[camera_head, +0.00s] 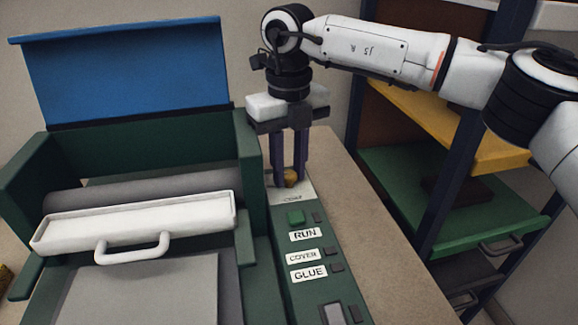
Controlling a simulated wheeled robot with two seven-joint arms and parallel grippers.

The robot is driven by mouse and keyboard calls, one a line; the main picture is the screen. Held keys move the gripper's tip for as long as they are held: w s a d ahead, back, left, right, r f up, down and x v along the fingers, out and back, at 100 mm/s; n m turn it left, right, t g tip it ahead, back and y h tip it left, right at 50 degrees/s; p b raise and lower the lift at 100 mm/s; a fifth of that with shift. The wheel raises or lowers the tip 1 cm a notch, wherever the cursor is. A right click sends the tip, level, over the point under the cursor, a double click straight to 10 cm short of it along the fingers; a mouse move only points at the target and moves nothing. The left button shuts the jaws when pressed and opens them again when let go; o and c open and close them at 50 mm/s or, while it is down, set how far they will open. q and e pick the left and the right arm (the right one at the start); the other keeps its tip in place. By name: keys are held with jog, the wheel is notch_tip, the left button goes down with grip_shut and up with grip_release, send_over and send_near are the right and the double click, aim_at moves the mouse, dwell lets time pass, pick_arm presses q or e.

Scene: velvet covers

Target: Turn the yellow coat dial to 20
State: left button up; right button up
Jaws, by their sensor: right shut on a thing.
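The yellow coat dial (291,177) sits at the far end of the green control panel (300,236), just behind a white plate lettered "COAT" (293,198). My right gripper (290,178) points straight down over it, and its two dark fingers are shut on the dial, one on each side. The fingers hide much of the dial. Its pointer and any scale numbers are too small or covered to read. My left gripper is not in view.
To the left stands the green machine with a raised blue lid (125,72) and a white handled tray (135,225). A shelf unit with a green drawer (440,190) stands right.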

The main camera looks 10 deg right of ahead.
aim_at(289, 174)
jog(key=o, duration=1)
jog(key=shift+o, duration=0.2)
notch_tip(289, 174, up, 10)
jog(key=shift+r, duration=0.2)
